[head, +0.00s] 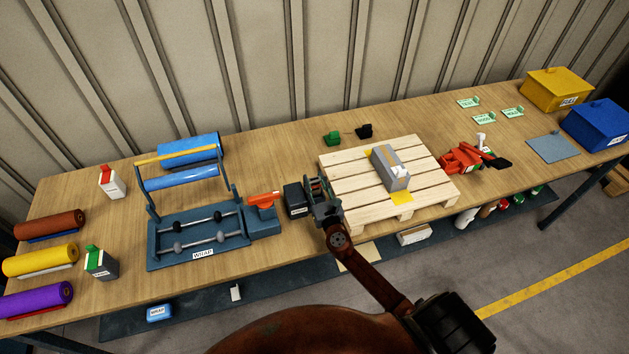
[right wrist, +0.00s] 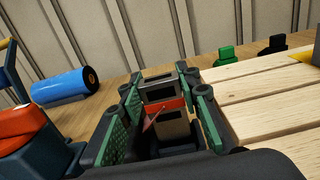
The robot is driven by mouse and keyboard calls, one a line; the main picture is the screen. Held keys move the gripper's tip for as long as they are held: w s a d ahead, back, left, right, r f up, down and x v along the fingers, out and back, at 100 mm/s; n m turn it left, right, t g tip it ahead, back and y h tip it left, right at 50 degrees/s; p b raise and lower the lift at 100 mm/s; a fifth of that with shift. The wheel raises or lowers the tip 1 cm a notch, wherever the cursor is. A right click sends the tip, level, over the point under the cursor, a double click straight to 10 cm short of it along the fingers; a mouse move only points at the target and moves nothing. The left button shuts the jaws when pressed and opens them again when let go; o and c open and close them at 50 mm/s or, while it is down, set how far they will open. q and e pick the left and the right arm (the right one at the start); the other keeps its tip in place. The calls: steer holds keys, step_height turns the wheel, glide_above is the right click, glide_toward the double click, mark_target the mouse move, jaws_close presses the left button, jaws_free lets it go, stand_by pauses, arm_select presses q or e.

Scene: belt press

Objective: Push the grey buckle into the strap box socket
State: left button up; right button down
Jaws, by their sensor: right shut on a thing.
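My right gripper (head: 322,200) is at the left edge of the wooden pallet, beside a dark box (head: 296,198) that looks like the strap box. In the right wrist view, its green-padded fingers (right wrist: 167,98) are shut on a grey slotted piece with a red band (right wrist: 160,88), which looks like the grey buckle. In the head view the gripper hides most of that piece. The socket cannot be made out, and I cannot tell whether the piece touches the box. My left gripper is not in view.
The pallet (head: 345,165) carries a grey carton (head: 397,177) with yellow sheets. A blue wrap stand (head: 160,242) and an orange-handled tool (head: 263,200) are left of the gripper. A red tool (head: 462,158) lies right of the pallet.

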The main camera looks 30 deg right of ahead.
mark_target(314, 190)
steer(key=shift+f+b, duration=1.7)
steer(key=shift+f, duration=0.1)
steer(key=c, duration=1.4)
jaws_free()
steer(key=shift+o, duration=0.2)
steer(key=shift+a, duration=0.2)
steer(key=v, duration=1.2)
steer(key=shift+d, duration=0.4)
steer(key=shift+s+d+f, duration=0.1)
